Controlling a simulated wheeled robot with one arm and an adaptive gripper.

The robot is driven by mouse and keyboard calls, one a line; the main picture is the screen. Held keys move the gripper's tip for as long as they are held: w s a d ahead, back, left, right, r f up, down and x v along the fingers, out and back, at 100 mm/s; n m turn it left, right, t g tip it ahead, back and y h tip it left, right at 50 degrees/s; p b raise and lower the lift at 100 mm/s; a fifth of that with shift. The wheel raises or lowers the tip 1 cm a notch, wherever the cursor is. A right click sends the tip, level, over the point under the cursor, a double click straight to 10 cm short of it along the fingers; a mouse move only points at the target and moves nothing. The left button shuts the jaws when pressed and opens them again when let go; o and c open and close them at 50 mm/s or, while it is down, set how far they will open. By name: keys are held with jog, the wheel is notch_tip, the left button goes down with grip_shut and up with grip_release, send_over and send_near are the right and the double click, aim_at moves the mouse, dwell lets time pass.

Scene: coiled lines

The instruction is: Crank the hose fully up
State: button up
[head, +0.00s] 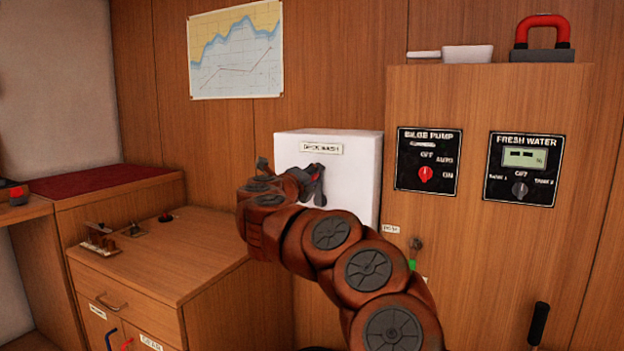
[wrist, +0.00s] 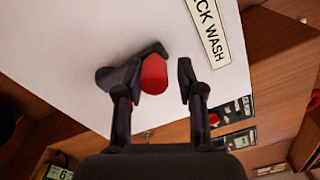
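The white deck wash box (head: 350,190) is on the wood wall, with its label at the top. In the wrist view, its white face (wrist: 75,35) fills the upper left. A red knob (wrist: 153,73) stands out from it, beside a dark part that looks like the crank arm. My gripper (wrist: 157,82) is open, with the knob between its fingers. A gap shows between knob and right finger; contact on the left is unclear. In the head view my gripper (head: 313,185) is in front of the box and hides most of the crank. I see no hose.
A wood cabinet with the bilge pump panel (head: 428,161) and fresh water panel (head: 521,168) stands close to the right. A red-handled object (head: 542,35) and a white pan (head: 467,54) are on top. A wood counter (head: 165,250) is at left.

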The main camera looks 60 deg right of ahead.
jog(key=shift+o, duration=1.1)
jog(key=shift+f, duration=0.1)
jog(key=shift+a, duration=0.2)
jog(key=s+a, duration=0.1)
jog(key=a, duration=1)
jog(key=shift+s+a, duration=0.2)
jog(key=shift+a, duration=0.1)
